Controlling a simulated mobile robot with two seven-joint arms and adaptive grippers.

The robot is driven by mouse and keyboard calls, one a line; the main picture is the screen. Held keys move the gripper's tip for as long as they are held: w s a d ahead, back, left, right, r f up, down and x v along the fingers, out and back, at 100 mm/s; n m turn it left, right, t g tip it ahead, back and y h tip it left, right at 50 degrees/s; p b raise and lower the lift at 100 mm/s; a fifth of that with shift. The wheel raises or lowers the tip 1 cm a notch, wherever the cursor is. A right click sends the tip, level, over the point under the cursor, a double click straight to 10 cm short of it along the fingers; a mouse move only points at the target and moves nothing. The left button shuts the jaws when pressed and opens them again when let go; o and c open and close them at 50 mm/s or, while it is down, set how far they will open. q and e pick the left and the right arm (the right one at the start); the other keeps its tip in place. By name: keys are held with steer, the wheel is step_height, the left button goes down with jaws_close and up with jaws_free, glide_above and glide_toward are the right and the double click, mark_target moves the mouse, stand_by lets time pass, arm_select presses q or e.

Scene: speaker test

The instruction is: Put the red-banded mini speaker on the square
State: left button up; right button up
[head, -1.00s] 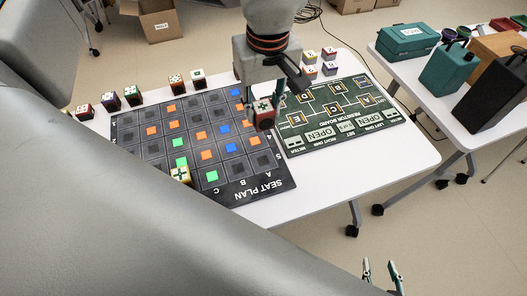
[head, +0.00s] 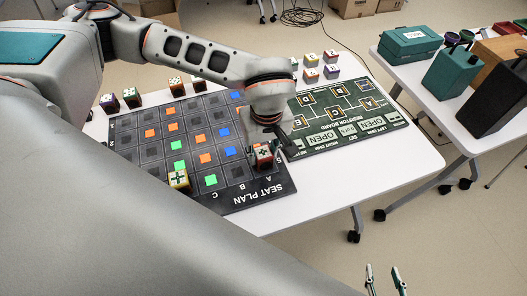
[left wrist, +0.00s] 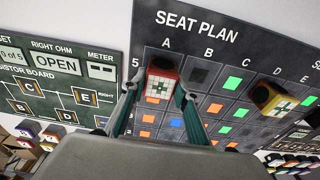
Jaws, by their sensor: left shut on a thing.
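The red-banded mini speaker (head: 263,156) is a small cube with red sides and a pale face with dark green marks. My left gripper (head: 264,146) is shut on it at the right edge of the seat plan board (head: 268,190). In the left wrist view the speaker (left wrist: 161,83) sits between the two fingers of my left gripper (left wrist: 158,100), over the column A end near the 5. I cannot tell whether it touches the board. A yellow-banded cube (head: 179,180) stands on the board near column C. My right gripper (head: 385,280) is open and empty, low in the head view.
A second table (head: 440,105) holds a teal box (head: 408,43) and dark containers.

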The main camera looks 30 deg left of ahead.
mark_target(265, 158)
arm_select(q)
steer(key=shift+f, duration=0.15)
steer(key=o, duration=1.3)
steer(key=r, duration=0.8)
steer(key=s+d+r+p, duration=0.1)
steer(key=r, duration=0.3)
steer(key=shift+r, duration=0.1)
steer(key=shift+s+d, duration=0.1)
